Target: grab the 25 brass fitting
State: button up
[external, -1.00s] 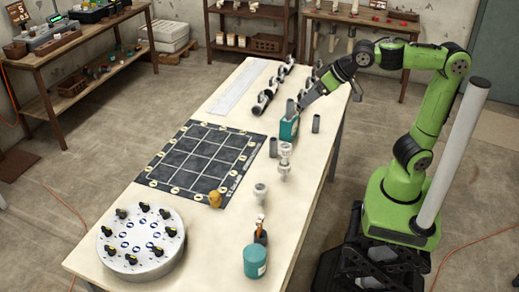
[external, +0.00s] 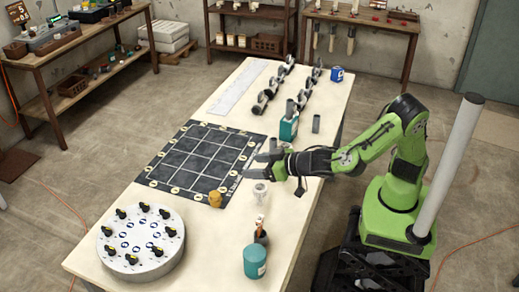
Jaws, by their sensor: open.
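A small golden-yellow piece (external: 215,199), which looks like the brass fitting, sits at the front right corner of the dark grid mat (external: 190,183). No size mark is readable on it. My gripper (external: 264,153) is open and looks empty, pointing left near the mat's right edge. It is behind and to the right of the golden piece, apart from it. A pale grey fitting (external: 260,190) stands in front of my gripper. My gripper and wrist cover part of the table where another pale fitting stood.
A round grey turntable (external: 140,240) with black-and-yellow knobs is at the front left. A teal tub (external: 255,261) and a brown-handled item (external: 261,231) are at the front right. A teal bottle (external: 289,128) and several dark pipe pieces stand behind my gripper.

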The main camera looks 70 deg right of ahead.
send_near(217, 194)
jog(key=x, duration=0.3)
jog(key=shift+w+b, duration=0.3)
jog(key=shift+b, duration=0.1)
jog(key=x, duration=0.5)
jog(key=shift+w+f+b, duration=0.25)
jog(key=shift+w+b, duration=0.1)
jog(key=shift+b, duration=0.05)
jog(key=shift+r, duration=0.1)
jog(key=shift+s, duration=0.1)
jog(key=c, duration=1.2)
jog(key=shift+r, duration=0.1)
